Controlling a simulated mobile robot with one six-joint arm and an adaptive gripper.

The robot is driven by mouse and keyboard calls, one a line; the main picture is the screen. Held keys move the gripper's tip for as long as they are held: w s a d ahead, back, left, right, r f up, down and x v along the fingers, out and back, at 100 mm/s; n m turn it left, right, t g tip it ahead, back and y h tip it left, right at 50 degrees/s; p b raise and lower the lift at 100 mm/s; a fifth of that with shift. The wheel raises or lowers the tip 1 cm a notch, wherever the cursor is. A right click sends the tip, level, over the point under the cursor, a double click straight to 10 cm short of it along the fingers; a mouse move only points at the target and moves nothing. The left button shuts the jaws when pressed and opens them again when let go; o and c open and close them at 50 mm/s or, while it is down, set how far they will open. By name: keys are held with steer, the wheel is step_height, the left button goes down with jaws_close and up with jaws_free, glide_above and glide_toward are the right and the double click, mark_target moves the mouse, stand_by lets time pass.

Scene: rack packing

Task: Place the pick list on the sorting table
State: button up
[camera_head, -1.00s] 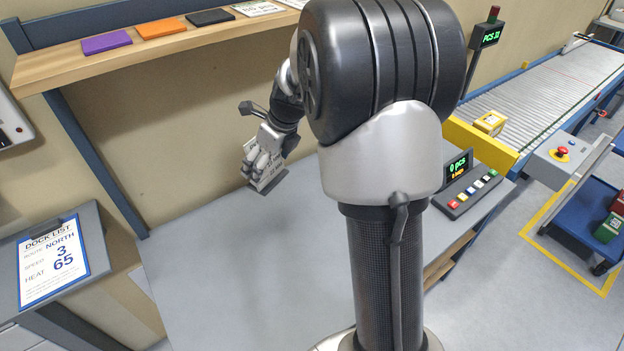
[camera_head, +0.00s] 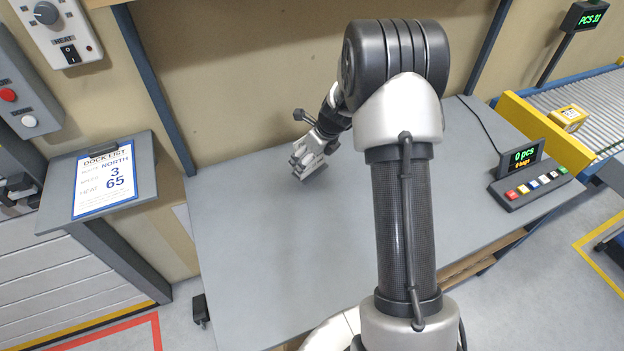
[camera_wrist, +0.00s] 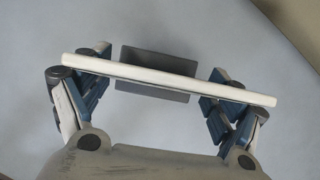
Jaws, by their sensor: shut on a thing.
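My gripper (camera_head: 308,158) is low over the grey sorting table (camera_head: 265,250), toward its back edge. In the wrist view my gripper (camera_wrist: 158,84) is shut on the pick list (camera_wrist: 190,83), a white card seen edge-on between the two fingers. A dark grey base plate (camera_wrist: 155,60) shows on both sides of the card. The card's printed face is not readable now. In the head view the fingers mostly hide the pick list. I cannot tell whether its base touches the tabletop.
A keypad with a "0 pcs" display (camera_head: 525,175) stands at the table's right end. A dock list clipboard (camera_head: 104,180) lies on a separate stand at left. The back wall is close behind my gripper. The table's front and left are clear.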

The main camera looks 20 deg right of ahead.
mark_target(313, 171)
steer(key=shift+f+b, duration=1.5)
steer(key=shift+f, duration=2.35)
steer(key=shift+f, duration=0.2)
steer(key=o, duration=1)
steer(key=shift+o, duration=0.2)
